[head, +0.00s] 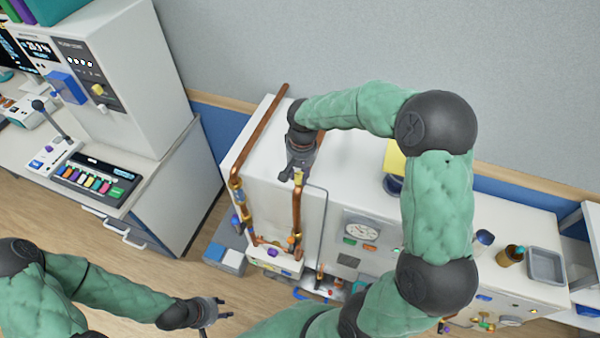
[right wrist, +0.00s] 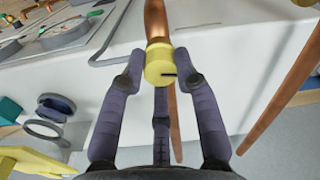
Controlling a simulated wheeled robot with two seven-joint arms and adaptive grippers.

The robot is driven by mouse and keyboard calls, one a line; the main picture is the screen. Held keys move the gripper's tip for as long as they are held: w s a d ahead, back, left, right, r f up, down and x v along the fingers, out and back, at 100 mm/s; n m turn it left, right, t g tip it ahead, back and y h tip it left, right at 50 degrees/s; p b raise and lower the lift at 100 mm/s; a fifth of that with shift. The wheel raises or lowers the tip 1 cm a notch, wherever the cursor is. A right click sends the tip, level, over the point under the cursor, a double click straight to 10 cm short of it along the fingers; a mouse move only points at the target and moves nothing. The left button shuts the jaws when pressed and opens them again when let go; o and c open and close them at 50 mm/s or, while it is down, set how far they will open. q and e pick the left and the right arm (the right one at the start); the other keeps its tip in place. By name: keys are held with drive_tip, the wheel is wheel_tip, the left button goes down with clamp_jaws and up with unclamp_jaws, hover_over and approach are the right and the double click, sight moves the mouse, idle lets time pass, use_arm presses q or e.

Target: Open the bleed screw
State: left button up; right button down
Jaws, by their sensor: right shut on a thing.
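In the head view my right gripper (head: 296,172) reaches down over the pipe top. My left gripper (head: 219,314) is low at the left, empty, with its fingers spread, away from the pipes.
The pipes run along a white cabinet (head: 345,170) with a round gauge (head: 361,230). A taller copper pipe (head: 262,135) stands at the left. A grey tray (head: 545,264) and a small brown jar (head: 510,255) stand at the right. Bare floor lies around my left gripper.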

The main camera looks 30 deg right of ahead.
sight(301, 174)
drive_tip(key=shift+n, duration=0.9)
drive_tip(key=c, duration=0.9)
unclamp_jaws()
drive_tip(key=shift+w, duration=0.1)
drive_tip(key=shift+r, duration=0.1)
drive_tip(key=r, duration=1.1)
drive_tip(key=shift+d+r, duration=0.2)
drive_tip(key=shift+r, duration=0.2)
drive_tip(key=shift+f, duration=0.1)
